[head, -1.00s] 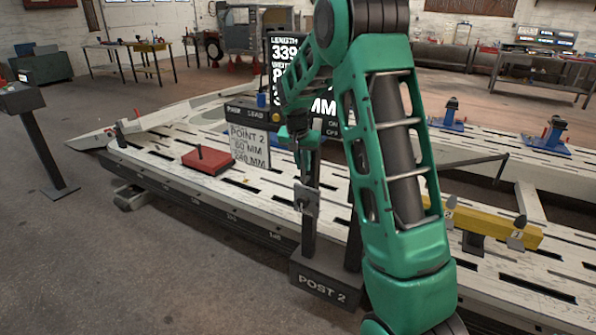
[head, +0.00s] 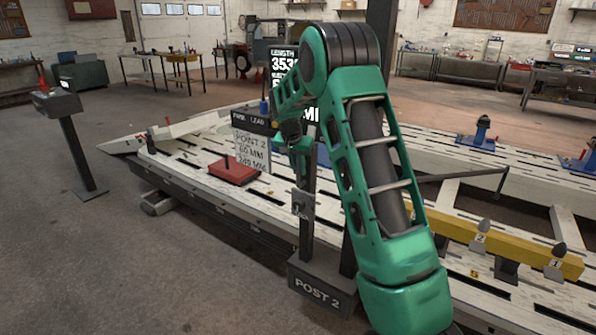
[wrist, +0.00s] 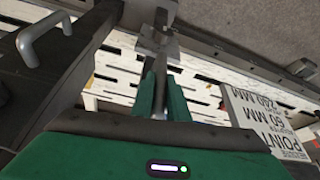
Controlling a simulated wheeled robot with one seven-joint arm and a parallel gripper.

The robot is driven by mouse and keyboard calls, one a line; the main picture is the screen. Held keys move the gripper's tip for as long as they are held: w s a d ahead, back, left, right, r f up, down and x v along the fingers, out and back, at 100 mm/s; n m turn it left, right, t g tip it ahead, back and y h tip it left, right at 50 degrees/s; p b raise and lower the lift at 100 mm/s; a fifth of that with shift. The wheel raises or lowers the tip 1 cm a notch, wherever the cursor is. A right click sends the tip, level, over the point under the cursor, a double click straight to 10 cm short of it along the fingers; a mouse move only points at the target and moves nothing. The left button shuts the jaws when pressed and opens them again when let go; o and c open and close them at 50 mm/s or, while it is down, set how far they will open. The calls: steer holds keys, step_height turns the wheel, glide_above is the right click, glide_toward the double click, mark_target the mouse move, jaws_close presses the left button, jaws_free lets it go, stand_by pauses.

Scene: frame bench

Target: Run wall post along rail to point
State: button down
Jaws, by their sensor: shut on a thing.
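The wall post, marked POST 2 (head: 317,294), stands upright at the near side of the bench, with its dark base at the bench's front edge. A metal bracket (head: 302,205) sits on its upright. My gripper (head: 301,150) is at the upper part of the upright, partly hidden by my green arm. In the wrist view my fingers (wrist: 162,98) are shut on a narrow grey part of the post (wrist: 159,62). A white card reading POINT 2, 60 MM, 240 MM (head: 249,150) is left of the post, and also shows in the wrist view (wrist: 262,118).
A slotted white bench (head: 195,165) runs along the post's left side. A yellow bar (head: 510,247) is at right. A dark display (head: 283,62) behind my arm is partly hidden. A pedestal (head: 68,130) stands at left.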

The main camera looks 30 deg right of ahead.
steer(key=shift+w+d+r, duration=0.1)
steer(key=shift+d, duration=0.05)
steer(key=c, duration=1.7)
jaws_free()
steer(key=shift+a, duration=0.2)
steer(key=v, duration=1)
steer(key=shift+a+r, duration=0.1)
steer(key=shift+r, duration=0.1)
